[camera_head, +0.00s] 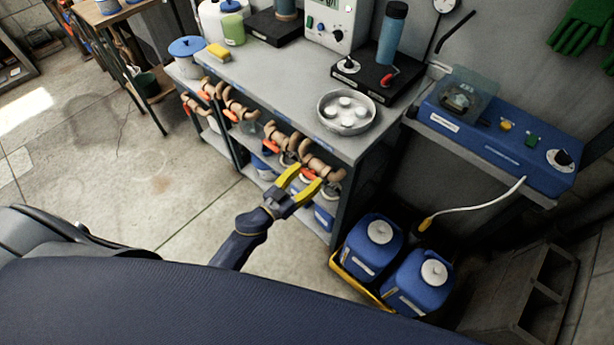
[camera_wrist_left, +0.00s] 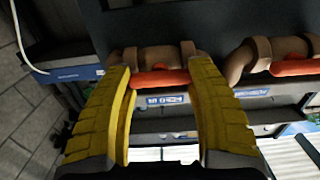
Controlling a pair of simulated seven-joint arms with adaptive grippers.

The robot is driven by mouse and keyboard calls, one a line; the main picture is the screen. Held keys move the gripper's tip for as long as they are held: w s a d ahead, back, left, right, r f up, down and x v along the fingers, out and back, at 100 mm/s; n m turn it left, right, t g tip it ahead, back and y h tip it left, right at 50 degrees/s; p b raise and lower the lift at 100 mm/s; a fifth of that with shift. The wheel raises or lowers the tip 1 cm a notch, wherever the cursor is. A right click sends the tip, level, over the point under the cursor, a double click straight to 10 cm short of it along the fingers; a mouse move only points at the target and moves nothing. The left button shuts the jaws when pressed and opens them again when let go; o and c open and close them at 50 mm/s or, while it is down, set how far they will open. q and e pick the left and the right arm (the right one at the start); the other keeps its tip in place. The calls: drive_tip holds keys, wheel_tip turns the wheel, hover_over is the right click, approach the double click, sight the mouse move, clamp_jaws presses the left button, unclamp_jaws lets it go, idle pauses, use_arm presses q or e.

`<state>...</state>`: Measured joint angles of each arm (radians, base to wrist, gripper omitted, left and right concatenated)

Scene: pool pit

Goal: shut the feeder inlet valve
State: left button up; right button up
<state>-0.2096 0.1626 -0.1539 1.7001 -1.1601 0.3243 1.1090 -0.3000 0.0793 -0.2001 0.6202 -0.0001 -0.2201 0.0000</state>
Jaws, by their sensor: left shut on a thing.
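The valve in front of my left gripper has an orange-red lever handle (camera_head: 308,174) on a tan pipe (camera_head: 322,163), at the right end of the row under the bench top. In the wrist view this handle (camera_wrist_left: 160,78) lies along its pipe (camera_wrist_left: 158,57). My left gripper (camera_head: 307,176) is shut on the handle, with a yellow finger at each end of it in the wrist view (camera_wrist_left: 165,70). A small blue-and-white label (camera_wrist_left: 166,99) sits below the handle; I cannot read it. My right gripper is not in view.
Several similar orange-handled valves run leftward, one close by (camera_head: 272,148). A metal dish (camera_head: 346,111) stands on the bench (camera_head: 285,85) above. Blue jugs (camera_head: 372,247) stand in a yellow tray at lower right. The floor (camera_head: 140,170) at left is open.

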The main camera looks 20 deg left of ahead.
use_arm(q)
drive_tip(key=shift+m, duration=0.3)
drive_tip(key=shift+c, duration=0.3)
drive_tip(key=m, duration=0.4)
drive_tip(key=shift+c, duration=0.2)
drive_tip(key=m, duration=0.4)
drive_tip(key=shift+m, duration=0.3)
drive_tip(key=m, duration=0.4)
drive_tip(key=shift+m, duration=2.5)
